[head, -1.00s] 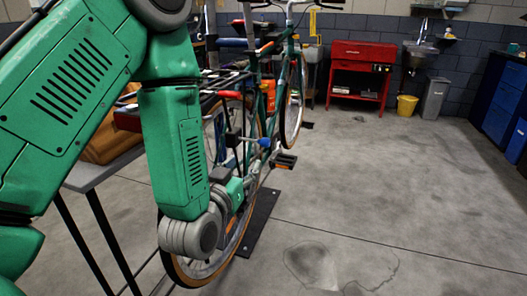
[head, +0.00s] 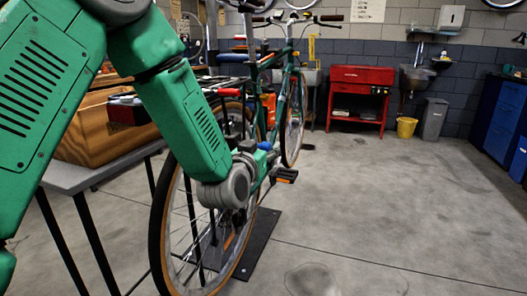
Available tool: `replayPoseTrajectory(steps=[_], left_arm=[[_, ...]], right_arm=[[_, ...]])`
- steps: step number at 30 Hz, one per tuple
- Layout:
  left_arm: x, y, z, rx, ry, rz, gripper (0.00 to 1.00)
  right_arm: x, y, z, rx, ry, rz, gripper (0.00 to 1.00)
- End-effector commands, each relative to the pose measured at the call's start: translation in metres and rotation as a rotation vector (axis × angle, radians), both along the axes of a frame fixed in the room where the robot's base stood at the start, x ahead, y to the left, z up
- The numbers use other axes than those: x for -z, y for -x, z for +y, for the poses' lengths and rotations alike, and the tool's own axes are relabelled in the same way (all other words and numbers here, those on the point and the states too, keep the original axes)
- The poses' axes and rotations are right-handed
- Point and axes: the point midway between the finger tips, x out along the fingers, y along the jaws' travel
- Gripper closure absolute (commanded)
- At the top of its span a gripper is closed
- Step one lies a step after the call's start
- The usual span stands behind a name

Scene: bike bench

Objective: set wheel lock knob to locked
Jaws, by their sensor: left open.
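A green bike (head: 262,110) stands upright on a dark stand plate (head: 262,240), its near wheel (head: 160,225) toward me. My wrist and arm hide the wheel's hub and part of the stand. My right gripper is out of view.
A grey table (head: 85,175) with a wooden box (head: 95,140) stands at the left. A pedal (head: 285,176) sticks out right of the wheel. A red cabinet (head: 358,90), yellow bucket (head: 406,127) and grey bin (head: 434,118) stand at the back. The floor at right is clear.

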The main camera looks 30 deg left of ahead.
Motion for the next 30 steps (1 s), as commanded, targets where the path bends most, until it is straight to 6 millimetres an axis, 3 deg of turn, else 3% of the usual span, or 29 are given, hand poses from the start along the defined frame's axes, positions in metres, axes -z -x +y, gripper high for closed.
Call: replayPoseTrajectory(steps=[10,12,14,20,26,30], left_arm=[[0.001,-0.004,0.004,0.001,0.004,0.001,0.57],[0.002,-0.004,0.004,0.0,0.005,0.001,0.81],[0.002,-0.004,0.004,0.001,0.005,0.001,1.0],[0.002,-0.004,0.006,-0.001,0.004,0.004,1.0],[0.002,0.003,0.03,-0.003,0.003,0.005,1.0],[0.003,0.003,0.031,0.0,0.004,0.004,1.0]], right_arm=[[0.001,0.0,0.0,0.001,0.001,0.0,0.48],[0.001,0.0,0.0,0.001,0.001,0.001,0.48],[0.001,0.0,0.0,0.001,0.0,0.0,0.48],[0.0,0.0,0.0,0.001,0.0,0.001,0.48],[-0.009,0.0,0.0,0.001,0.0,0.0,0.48],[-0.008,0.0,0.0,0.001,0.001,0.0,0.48]])
